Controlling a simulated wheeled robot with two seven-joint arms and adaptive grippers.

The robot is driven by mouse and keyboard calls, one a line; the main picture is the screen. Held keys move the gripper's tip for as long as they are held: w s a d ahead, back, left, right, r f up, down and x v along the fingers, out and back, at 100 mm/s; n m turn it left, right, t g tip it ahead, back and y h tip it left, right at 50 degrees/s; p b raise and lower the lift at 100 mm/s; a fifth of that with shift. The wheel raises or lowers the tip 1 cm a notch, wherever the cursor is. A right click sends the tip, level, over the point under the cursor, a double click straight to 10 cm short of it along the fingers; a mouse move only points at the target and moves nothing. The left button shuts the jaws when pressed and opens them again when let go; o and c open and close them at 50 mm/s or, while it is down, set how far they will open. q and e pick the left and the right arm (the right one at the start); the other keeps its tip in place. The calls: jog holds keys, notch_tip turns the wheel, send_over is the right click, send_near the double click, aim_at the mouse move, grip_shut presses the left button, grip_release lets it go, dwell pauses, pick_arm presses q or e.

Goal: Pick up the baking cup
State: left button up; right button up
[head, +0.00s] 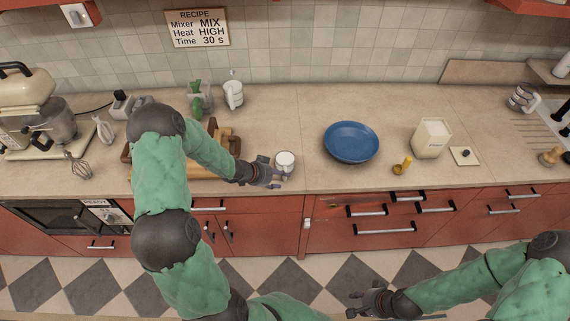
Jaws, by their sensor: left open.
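The baking cup, seemingly the small white cup (285,158), stands on the counter left of the blue plate, near the front edge. My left gripper (276,176) is open just left of and in front of this cup, with its fingers close to the cup's lower side. Whether they touch it is not clear. Nothing shows between the fingers. My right gripper (356,302) is low in front of the drawers, over the floor, far from the cup. Its finger opening is too small to judge.
A blue plate (351,142) lies right of the cup. A yellow scoop (402,165), a white container (432,138) and a small white square lid (464,156) are further right. A white mug (233,94) stands behind. A whisk (78,166) and mixer (28,90) are at left.

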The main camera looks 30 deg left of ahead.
aim_at(284, 177)
pick_arm(q)
jog(key=x, duration=0.3)
jog(key=shift+f, duration=0.15)
grip_shut()
